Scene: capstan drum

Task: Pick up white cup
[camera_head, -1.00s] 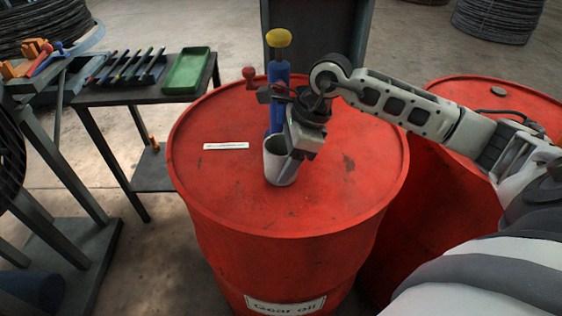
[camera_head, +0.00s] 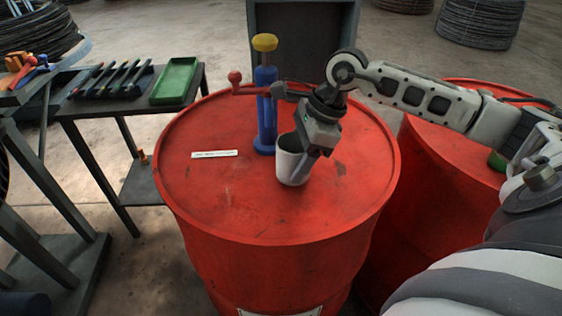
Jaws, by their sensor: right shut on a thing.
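The white cup (camera_head: 289,164) is upright on or just above the top of the red drum (camera_head: 215,205), right of its middle. I cannot tell whether its base touches the drum. My right gripper (camera_head: 310,160) reaches down from the right and is shut on the cup's right side. The fingers and wrist hide part of the cup's rim and right wall. My left gripper is not in view.
A blue pump with a yellow knob (camera_head: 265,43) and a red-knobbed handle stands behind the cup. A white label strip (camera_head: 214,154) lies left. A side table holds a green tray (camera_head: 175,81) and several tools. Another red drum (camera_head: 445,165) stands right.

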